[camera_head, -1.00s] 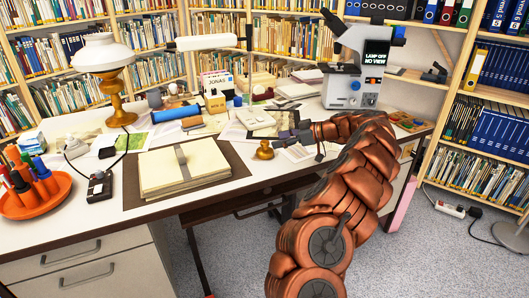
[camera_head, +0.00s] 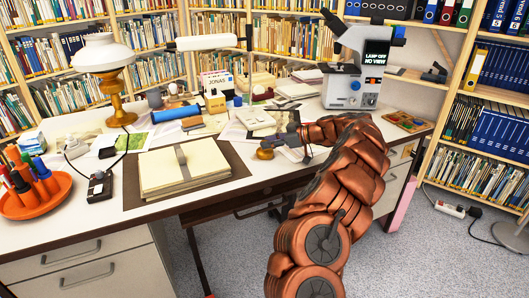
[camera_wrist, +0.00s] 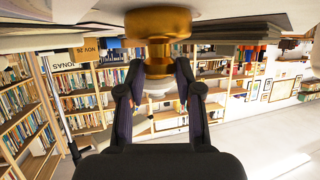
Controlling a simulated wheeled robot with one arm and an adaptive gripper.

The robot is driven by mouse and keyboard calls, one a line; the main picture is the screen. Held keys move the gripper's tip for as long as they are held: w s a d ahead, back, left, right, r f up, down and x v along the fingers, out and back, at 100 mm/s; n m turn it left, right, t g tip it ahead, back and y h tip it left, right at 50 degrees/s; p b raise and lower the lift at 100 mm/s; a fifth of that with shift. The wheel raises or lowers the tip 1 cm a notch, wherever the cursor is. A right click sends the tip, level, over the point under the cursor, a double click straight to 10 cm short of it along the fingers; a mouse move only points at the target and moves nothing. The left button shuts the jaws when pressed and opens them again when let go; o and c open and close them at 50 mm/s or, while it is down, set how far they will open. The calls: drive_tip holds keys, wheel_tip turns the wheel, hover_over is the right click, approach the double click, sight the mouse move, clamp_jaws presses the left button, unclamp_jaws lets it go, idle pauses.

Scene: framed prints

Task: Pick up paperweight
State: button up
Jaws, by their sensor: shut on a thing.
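The paperweight is a small round brass piece (camera_head: 265,154) on the desk (camera_head: 232,212), just right of the open book. In the wrist view, which is upside down, its wide brass base (camera_wrist: 158,24) sits at the desk surface at the top of the picture. My gripper (camera_head: 276,143) reaches it from the right at desk height. In the wrist view, the two dark fingers of my gripper (camera_wrist: 158,70) are shut on the paperweight's narrower neck and knob. The head view hides part of its top behind the gripper.
The open book (camera_head: 182,167) on its dark mat lies just left of the paperweight. Papers and a light booklet (camera_head: 254,118) lie behind it. A microscope (camera_head: 352,75) stands at the back right. An orange pen tray (camera_head: 35,200) and lamp (camera_head: 107,75) are at left.

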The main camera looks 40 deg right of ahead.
clamp_jaws()
drive_tip(key=shift+r, duration=0.1)
